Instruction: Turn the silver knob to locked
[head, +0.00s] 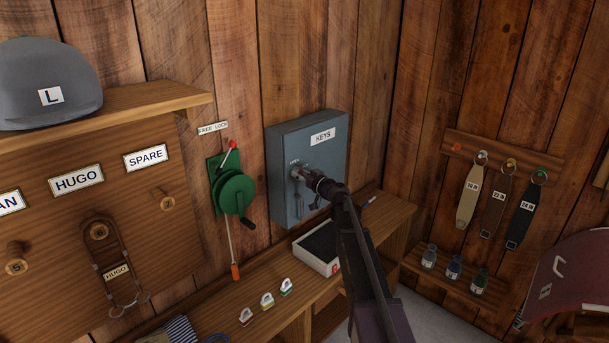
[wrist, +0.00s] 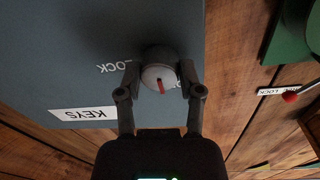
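The silver knob (wrist: 153,77) is on the front of the blue-grey key cabinet (wrist: 60,50), with a red pointer mark facing down in the wrist view. A "LOCK" label (wrist: 112,68) shows upside down left of the knob there. Another label, on its lower right, is partly hidden by a finger. My gripper (wrist: 160,68) has one finger on each side of the knob, and both appear to touch it. In the head view, my gripper (head: 303,175) is at the front of the cabinet (head: 283,143), and it largely hides the knob.
A green winch (head: 236,193) with a red-ended lever hangs on the wall left of the cabinet. A tray (head: 332,268) and several small tags stand on the bench (head: 388,222) below. Straps (head: 497,205) hang on the right wall.

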